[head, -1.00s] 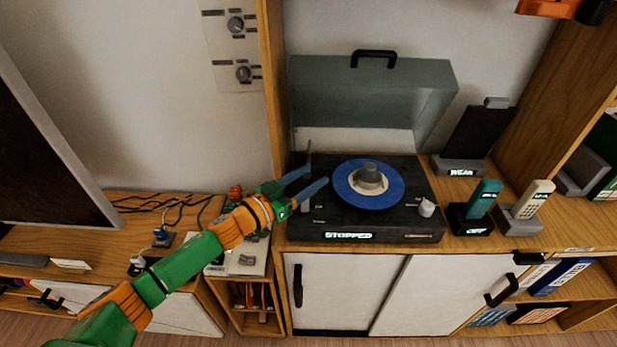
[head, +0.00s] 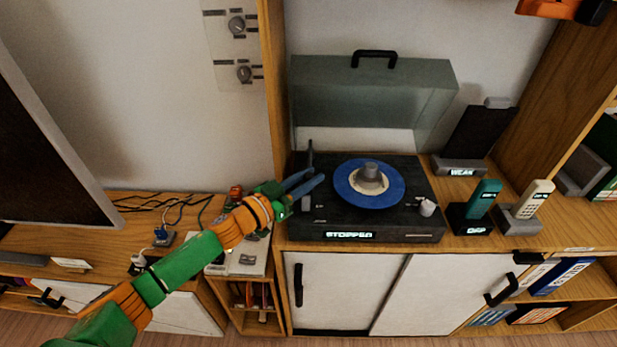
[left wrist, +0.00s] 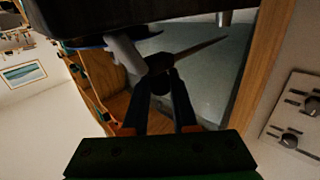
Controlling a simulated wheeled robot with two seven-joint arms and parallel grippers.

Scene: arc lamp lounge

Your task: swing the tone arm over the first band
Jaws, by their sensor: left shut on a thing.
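The black turntable (head: 375,225) stands on the cabinet with its lid (head: 370,90) raised and its display reading STOPPED. A blue record (head: 385,199) with a pale centre lies on it, under a grey cone-shaped piece (head: 369,176). The thin dark tone arm (head: 310,155) is at the turntable's left side, left of the record. My left gripper (head: 316,180) is there, its blue fingers close together. In the left wrist view the fingertips (left wrist: 160,84) close on a dark part by the slim tone arm (left wrist: 198,50); the exact grip is partly hidden. My right gripper is not in view.
A small knob (head: 427,207) is at the turntable's right front. A teal handset (head: 484,198), a cream handset (head: 535,198) and a dark stand (head: 478,140) are to the right. Cables (head: 170,208) lie on the left shelf. A wooden post (head: 272,110) rises behind the gripper.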

